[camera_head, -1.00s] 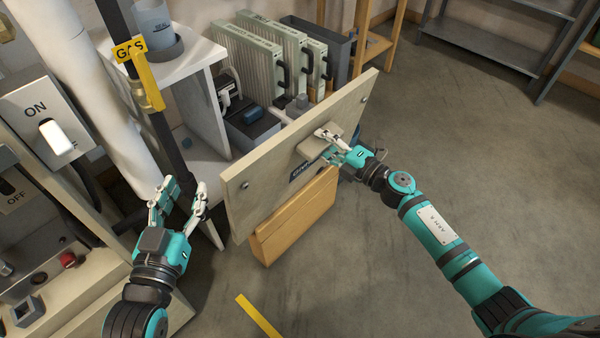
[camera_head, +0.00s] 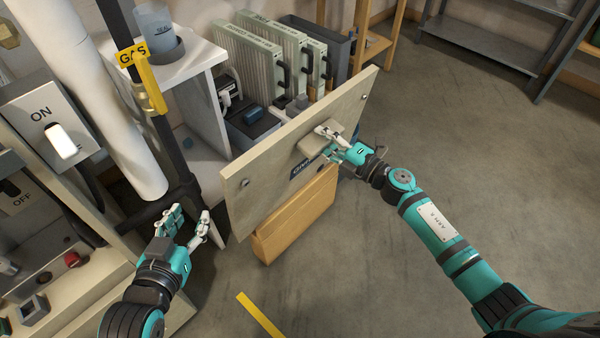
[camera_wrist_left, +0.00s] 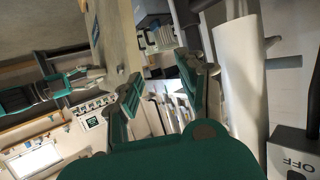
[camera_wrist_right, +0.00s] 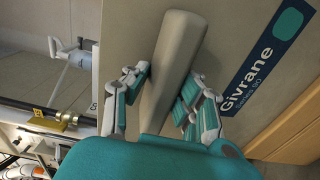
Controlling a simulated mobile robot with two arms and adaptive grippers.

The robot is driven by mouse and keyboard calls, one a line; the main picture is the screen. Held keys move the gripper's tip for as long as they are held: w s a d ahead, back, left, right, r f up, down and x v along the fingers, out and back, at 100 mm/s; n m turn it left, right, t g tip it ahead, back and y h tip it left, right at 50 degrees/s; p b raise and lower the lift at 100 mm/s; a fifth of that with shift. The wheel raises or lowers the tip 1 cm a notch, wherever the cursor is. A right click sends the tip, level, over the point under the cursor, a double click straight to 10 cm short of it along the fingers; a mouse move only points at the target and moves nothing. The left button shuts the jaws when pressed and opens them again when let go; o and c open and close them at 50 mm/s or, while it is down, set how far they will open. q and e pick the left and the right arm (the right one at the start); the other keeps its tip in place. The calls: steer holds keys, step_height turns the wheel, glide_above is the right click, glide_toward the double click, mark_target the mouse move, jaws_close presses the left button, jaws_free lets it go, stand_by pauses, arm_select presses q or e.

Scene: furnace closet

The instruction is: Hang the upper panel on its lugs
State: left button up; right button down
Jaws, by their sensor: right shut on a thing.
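The upper panel (camera_head: 270,152) is a flat beige board with a handle block (camera_head: 318,140), a dark-blue "Givrane" label and a round fastener near each end. It stands tilted in the middle of the head view. My right gripper (camera_head: 328,146) is shut on the handle block, which also shows between its fingers in the right wrist view (camera_wrist_right: 172,75). My left gripper (camera_head: 190,225) is open and empty, left of the panel's near edge and apart from it. The panel also shows at the upper left of the left wrist view (camera_wrist_left: 120,40). I cannot make out the lugs.
A wooden box or block (camera_head: 296,218) stands below the panel. A black gas pipe with a yellow handle (camera_head: 148,80) and a switch cabinet (camera_head: 50,130) are at left.

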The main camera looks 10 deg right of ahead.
mark_target(316, 118)
steer(key=shift+r, duration=0.45)
steer(key=shift+w+r+p, duration=0.1)
steer(key=shift+r+p, duration=0.25)
steer(key=shift+p, duration=0.15)
steer(key=shift+r+p, duration=1)
steer(key=shift+p, duration=0.05)
arm_select(q)
steer(key=s+a+f+g+y, duration=0.1)
steer(key=s+a+f+g, duration=0.1)
steer(key=s+f+g, duration=0.2)
steer(key=s+a+f+g+y+p, duration=0.1)
steer(key=s+a+f+g, duration=0.2)
steer(key=s, duration=0.7)
steer(key=shift+s+a+f+n+g+y, duration=0.2)
steer(key=shift+s+f+n+g+y, duration=0.15)
steer(key=shift+f+g, duration=0.95)
arm_select(e)
steer(key=shift+r, duration=0.65)
arm_select(q)
steer(key=shift+r+g, duration=0.3)
